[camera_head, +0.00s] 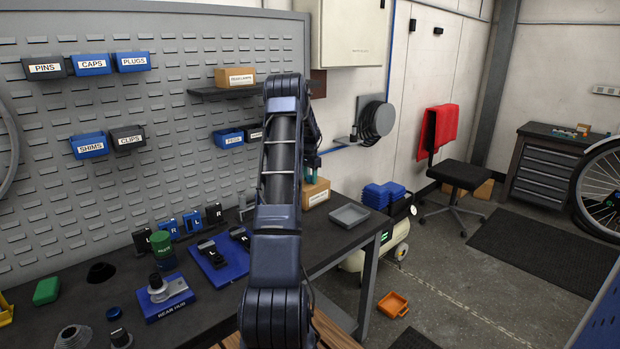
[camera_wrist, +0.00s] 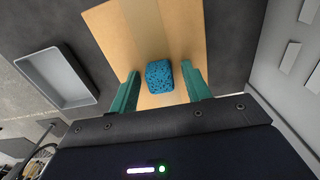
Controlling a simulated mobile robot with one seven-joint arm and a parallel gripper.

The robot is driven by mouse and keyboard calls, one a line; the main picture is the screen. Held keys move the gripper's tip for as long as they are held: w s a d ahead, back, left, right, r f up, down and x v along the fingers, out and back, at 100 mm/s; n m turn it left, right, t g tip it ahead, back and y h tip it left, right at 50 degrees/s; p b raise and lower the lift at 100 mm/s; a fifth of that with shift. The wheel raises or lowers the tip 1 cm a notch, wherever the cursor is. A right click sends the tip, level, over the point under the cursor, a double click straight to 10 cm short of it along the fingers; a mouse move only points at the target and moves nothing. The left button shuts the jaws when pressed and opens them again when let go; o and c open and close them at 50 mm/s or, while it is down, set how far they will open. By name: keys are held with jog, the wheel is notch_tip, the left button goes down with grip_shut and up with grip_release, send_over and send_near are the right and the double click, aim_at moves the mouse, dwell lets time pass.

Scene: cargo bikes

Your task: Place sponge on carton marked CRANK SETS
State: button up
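The blue speckled sponge (camera_wrist: 159,77) is between my gripper's teal fingers in the wrist view and appears to rest on top of a tan carton (camera_wrist: 120,32). My gripper (camera_wrist: 163,86) is open, with a gap between each finger and the sponge. In the head view, my gripper (camera_head: 311,178) is just above the carton (camera_head: 316,194) on the dark bench, partly behind my arm. The carton's white label is too small to read there. The sponge is hidden in the head view.
A grey tray (camera_head: 349,215) is beside the carton on the bench (camera_head: 335,250). Another carton (camera_head: 234,78) stands on a wall shelf. Blue stands, a green-lidded jar (camera_head: 163,246) and a hub on a blue base (camera_head: 165,296) occupy the bench's left. An orange bin (camera_head: 393,304) lies on the floor.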

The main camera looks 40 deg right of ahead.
aim_at(310, 176)
notch_tip(310, 176, up, 12)
jog(key=a+r+n+t, duration=0.1)
jog(key=a+r+n, duration=0.1)
jog(key=a+r, duration=0.65)
jog(key=a+r+n, duration=0.3)
jog(key=a+r, duration=0.1)
jog(key=a, duration=0.9)
jog(key=s+a+r+n+t, duration=0.15)
jog(key=s+a, duration=0.25)
jog(key=a, duration=0.4)
jog(key=s+a+r+n, duration=0.2)
jog(key=s+a+r, duration=0.15)
jog(key=a, duration=0.45)
jog(key=s+a+n, duration=0.5)
jog(key=s+a, duration=0.8)
jog(key=a, duration=0.2)
jog(key=s+a+f+n+t, duration=0.1)
jog(key=s+a+f+n, duration=0.1)
jog(key=s, duration=0.4)
jog(key=s+a+f+n+t, duration=0.1)
jog(key=s+a+f+n, duration=0.1)
jog(key=s+a+f, duration=0.2)
jog(key=s+a, duration=0.1)
jog(key=s, duration=0.1)
jog(key=shift+s+a+f, duration=0.2)
jog(key=shift+s+a, duration=0.1)
